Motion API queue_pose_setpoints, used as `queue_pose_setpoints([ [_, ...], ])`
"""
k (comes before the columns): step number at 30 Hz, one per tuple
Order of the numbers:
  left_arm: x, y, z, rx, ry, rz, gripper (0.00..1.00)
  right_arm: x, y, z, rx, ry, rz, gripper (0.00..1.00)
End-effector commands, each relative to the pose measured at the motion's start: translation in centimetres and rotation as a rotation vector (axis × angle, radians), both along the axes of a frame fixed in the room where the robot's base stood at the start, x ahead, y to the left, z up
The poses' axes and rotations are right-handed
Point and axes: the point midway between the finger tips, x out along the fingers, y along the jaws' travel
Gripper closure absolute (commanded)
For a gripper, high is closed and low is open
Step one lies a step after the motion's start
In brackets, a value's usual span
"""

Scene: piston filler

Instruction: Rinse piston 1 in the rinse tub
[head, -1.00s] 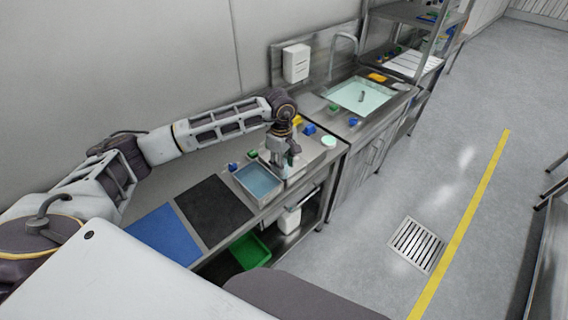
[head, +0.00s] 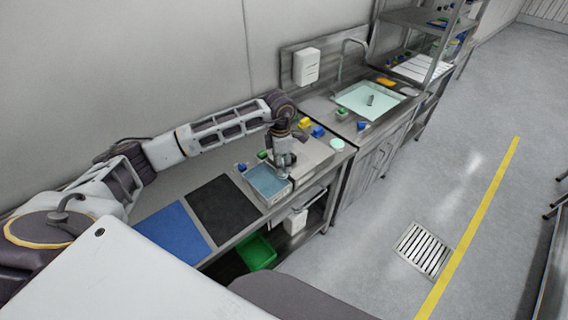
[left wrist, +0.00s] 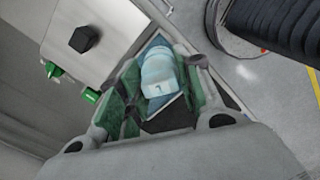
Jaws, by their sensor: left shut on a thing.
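My left gripper (head: 283,166) is over the right part of a rectangular tub with blue liquid (head: 256,172) on the counter, pointing down. In the left wrist view the gripper (left wrist: 160,95) has its green-padded fingers shut on a pale blue, rounded piston (left wrist: 158,68) with a dark mark that looks like a 1. Part of the tub (left wrist: 170,108) shows beneath it. In the head view the piston is mostly hidden by the gripper, and I cannot tell whether it touches the liquid. My right gripper is not in view.
A black mat (head: 222,205) and a blue mat (head: 174,236) lie left of the tub. A yellow block (head: 305,122) and a blue block (head: 318,131) stand behind. A sink (head: 345,97) is farther right. A green bin (head: 257,252) is on the shelf below.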

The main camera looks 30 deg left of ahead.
Motion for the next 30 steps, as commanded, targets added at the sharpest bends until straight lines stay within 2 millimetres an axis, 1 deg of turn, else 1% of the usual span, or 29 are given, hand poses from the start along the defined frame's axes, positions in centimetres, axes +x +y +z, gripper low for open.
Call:
queue_pose_setpoints([
  [30,0.0,3.3,0.5,-0.003,0.013,0.892,0.99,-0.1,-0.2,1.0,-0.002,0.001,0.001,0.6],
])
